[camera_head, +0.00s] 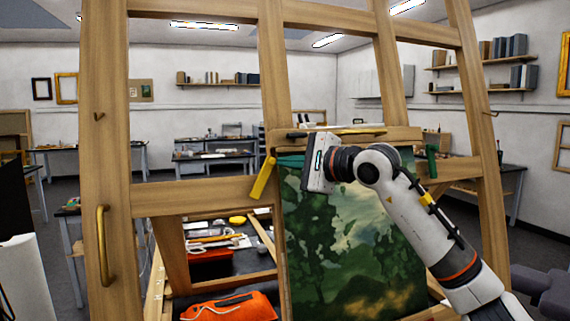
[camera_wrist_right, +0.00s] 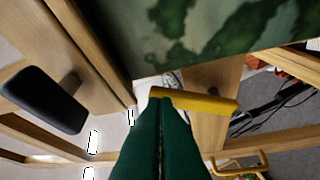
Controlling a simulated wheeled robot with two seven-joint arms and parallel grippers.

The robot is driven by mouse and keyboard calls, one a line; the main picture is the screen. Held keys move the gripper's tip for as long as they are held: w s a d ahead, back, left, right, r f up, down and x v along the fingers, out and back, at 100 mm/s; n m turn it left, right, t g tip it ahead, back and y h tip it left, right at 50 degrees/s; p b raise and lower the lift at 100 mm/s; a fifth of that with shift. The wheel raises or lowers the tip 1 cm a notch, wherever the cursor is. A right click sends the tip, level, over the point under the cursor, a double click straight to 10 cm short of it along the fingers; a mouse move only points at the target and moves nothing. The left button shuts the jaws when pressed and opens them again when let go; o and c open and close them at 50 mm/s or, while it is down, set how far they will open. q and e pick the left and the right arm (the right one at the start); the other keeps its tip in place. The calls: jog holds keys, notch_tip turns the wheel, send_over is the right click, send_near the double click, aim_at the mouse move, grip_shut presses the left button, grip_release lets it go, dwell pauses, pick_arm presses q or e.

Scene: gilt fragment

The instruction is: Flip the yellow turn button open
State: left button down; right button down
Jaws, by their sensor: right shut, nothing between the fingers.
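The yellow turn button (camera_head: 263,178) is a short bar on the wooden frame, tilted with its upper end to the right, beside the painting's upper left corner. It also shows in the right wrist view (camera_wrist_right: 205,103), running rightward from the fingertips. My right gripper (camera_head: 279,161) has dark green fingers, shut and empty, pointing left across the top of the painting. Its fingertips (camera_wrist_right: 160,92) are at the button's upper end and overlap it in the wrist view; I cannot tell whether they touch. My left gripper is not in view.
The green landscape painting (camera_head: 350,250) stands in the wooden frame (camera_head: 190,192) just below my right gripper. A green block (camera_head: 431,161) sits on the right side. A brass handle (camera_head: 103,245) is on the left post. Behind are a cluttered bench and an orange cloth (camera_head: 230,307).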

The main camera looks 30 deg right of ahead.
jog(key=shift+w+a+r, duration=0.15)
jog(key=shift+a+r, duration=0.3)
jog(key=shift+w+a+r, duration=0.3)
jog(key=shift+a+r, duration=0.2)
jog(key=shift+a, duration=0.25)
jog(key=shift+w+a, duration=0.15)
jog(key=shift+a, duration=0.15)
jog(key=shift+d+r, duration=0.1)
